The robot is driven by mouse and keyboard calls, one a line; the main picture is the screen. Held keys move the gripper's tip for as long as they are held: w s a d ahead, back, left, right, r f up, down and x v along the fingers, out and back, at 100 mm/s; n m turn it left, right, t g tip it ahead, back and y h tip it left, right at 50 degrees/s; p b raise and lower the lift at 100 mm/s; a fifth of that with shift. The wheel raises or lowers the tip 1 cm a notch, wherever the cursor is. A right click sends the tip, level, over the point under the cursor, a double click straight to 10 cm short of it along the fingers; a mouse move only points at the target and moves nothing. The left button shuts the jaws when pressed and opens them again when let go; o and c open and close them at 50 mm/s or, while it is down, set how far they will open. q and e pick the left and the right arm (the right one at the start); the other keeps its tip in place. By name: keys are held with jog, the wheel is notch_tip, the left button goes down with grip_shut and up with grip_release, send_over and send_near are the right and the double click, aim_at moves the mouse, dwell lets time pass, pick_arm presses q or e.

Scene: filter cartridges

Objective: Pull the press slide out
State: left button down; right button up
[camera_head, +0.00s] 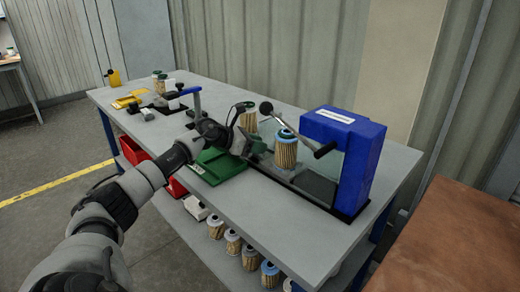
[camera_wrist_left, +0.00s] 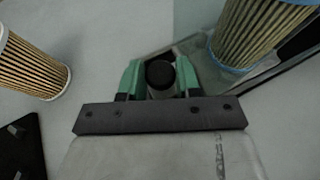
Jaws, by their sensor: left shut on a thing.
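The blue press (camera_head: 352,150) stands at the right end of the bench, with a black-handled lever on it. Its slide (camera_head: 276,171) reaches out to the left, and a pleated filter cartridge with a blue-green top (camera_head: 286,152) stands upright over it. My left gripper (camera_head: 246,143) is at the slide's outer end. In the left wrist view its green fingertips (camera_wrist_left: 160,80) are shut on a round black knob (camera_wrist_left: 160,74), the slide's handle. The cartridge's lower part also shows there (camera_wrist_left: 258,30). My right gripper is not in view.
Another cartridge (camera_head: 248,118) stands on the bench behind my gripper; it seems to be the left one in the wrist view (camera_wrist_left: 28,66). A green plate (camera_head: 216,168) lies under my wrist. Several cartridges stand on the lower shelf. The bench's front right is clear.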

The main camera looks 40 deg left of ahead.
pick_arm(q)
jog(key=shift+a+r, duration=0.1)
jog(key=shift+a, duration=0.1)
jog(key=c, duration=1.2)
grip_release()
jog(key=shift+o, duration=0.5)
jog(key=shift+s+a, duration=0.2)
jog(key=v, duration=0.3)
jog(key=b+v, duration=0.1)
jog(key=v, duration=0.1)
jog(key=shift+s+a, duration=0.15)
jog(key=shift+s, duration=0.25)
jog(key=b+v, duration=0.1)
jog(key=v, duration=0.3)
jog(key=shift+b, duration=0.3)
jog(key=shift+s+r, duration=0.15)
jog(key=shift+r, duration=0.15)
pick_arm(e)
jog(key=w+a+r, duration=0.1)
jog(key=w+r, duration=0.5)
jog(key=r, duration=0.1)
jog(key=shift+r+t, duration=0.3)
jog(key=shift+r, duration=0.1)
